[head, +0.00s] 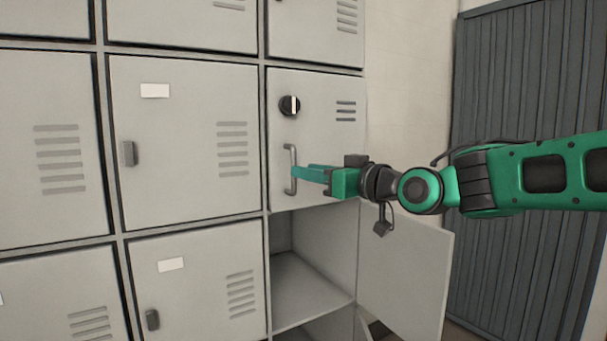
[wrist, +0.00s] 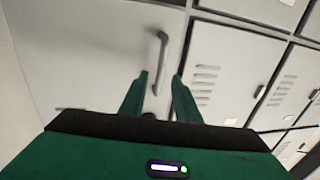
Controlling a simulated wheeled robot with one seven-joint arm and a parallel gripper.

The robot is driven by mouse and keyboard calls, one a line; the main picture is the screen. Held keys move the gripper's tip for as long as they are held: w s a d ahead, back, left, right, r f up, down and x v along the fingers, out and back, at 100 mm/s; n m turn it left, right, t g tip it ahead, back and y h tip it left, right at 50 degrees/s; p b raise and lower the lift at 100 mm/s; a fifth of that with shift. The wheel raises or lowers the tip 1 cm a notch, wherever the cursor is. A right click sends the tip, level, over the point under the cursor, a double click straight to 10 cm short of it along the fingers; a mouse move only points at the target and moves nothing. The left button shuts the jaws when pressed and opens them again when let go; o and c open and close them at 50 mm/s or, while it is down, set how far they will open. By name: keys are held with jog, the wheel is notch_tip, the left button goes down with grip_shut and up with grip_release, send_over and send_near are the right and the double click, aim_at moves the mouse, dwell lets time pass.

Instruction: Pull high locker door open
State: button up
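The high locker door (head: 320,138) is grey and looks shut, flush with its frame. It has a round black dial (head: 290,105), vent slots and a vertical grey bar handle (head: 288,153) near its left edge. My gripper (head: 294,173) is at the handle's lower half, reaching in from the right. In the wrist view, the two green fingers (wrist: 160,76) stand apart. The lower part of the handle (wrist: 162,50) shows between them, with a gap on each side. The door (wrist: 85,50) fills the left of that view. Contact with the handle cannot be told.
Below, an open compartment (head: 305,290) has its door (head: 405,270) swung out to the right, under my arm. Other shut lockers (head: 185,190) with small latches fill the left. A dark corrugated panel (head: 520,100) stands at the right, beyond a pale wall (head: 410,80).

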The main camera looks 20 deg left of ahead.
jog(key=shift+x, duration=2)
grip_shut()
jog(key=shift+s+d, duration=0.1)
jog(key=shift+s, duration=0.05)
